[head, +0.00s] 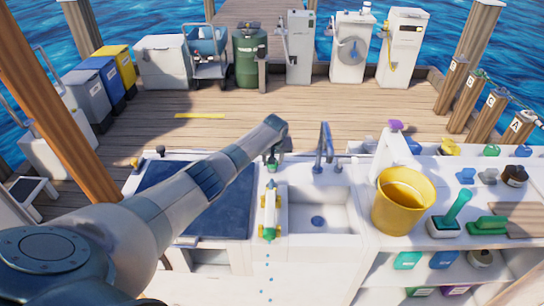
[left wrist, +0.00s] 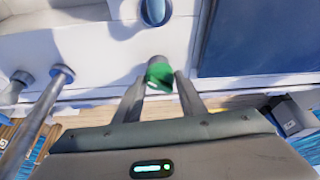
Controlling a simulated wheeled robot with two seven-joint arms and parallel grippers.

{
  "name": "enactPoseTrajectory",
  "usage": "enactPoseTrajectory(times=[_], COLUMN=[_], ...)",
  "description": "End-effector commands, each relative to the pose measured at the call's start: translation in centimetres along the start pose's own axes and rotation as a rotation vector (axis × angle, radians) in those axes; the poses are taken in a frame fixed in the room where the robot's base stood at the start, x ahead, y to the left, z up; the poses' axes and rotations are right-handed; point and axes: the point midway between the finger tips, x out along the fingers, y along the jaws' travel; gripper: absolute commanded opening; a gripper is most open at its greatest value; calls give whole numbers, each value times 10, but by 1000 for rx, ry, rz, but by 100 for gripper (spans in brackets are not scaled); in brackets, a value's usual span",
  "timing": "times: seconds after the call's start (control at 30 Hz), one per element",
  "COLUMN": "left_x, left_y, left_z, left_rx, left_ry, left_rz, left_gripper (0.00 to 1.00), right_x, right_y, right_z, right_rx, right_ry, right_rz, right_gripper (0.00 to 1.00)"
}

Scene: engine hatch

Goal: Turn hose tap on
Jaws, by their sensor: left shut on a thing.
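The green hose tap (head: 271,166) is at the back edge of the white counter, just left of the sink. It also shows as a green knob in the left wrist view (left wrist: 160,74). My left gripper (head: 274,150) reaches down to it from above, shut on the green knob, with one finger on each side. The gripper partly hides the tap in the head view. A white and yellow hose nozzle (head: 270,208) with green ends lies in front of the tap. Small blue drops (head: 267,279) show below the nozzle. My right gripper is not in view.
A white sink (head: 318,207) with a grey faucet (head: 325,146) is right of the tap. A dark blue panel (head: 190,203) lies left of it, under my left arm. A yellow bucket (head: 403,199) and scrub brushes (head: 452,211) stand on the right counter.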

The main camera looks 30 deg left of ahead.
Motion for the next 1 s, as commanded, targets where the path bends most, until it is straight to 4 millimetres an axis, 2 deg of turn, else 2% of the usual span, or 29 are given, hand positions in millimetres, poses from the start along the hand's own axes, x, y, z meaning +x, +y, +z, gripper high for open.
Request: enactPoseTrajectory(times=[0.27, 0.6, 1.0], left_x=[2, 4, 1], left_y=[4, 6, 5], left_z=[1, 0, -2], left_rx=[-242, -506, -642], left_ry=[-2, 0, 1], left_rz=[-99, -207, -265], left_gripper=[14, 14, 15], right_x=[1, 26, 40], right_y=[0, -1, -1], right_z=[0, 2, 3], right_rx=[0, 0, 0], right_ry=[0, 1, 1], right_rz=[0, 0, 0], right_gripper=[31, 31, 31])
